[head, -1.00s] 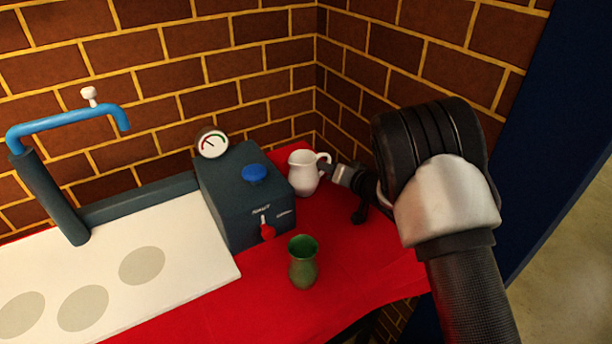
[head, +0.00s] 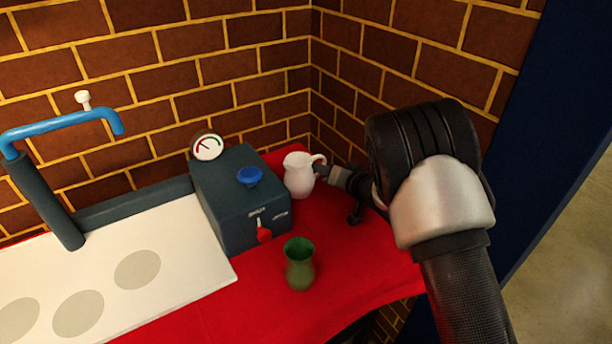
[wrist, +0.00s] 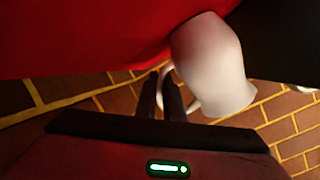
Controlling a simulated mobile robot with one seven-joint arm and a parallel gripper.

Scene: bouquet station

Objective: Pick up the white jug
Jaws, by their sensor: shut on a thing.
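The white jug (head: 299,177) is at the back right of the red-covered table, close beside the dark box. Its handle faces right, towards my gripper (head: 323,172). In the wrist view my fingers (wrist: 168,95) are shut on the handle, and the jug's body (wrist: 214,66) shows to their right. The jug looks roughly upright in the head view. I cannot tell whether its base touches the red cloth.
The dark box (head: 230,212) with a gauge (head: 207,147), blue knob and red lever stands just left of the jug. A green vase (head: 299,268) stands in front. A white board (head: 190,255) is at left; brick walls are behind.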

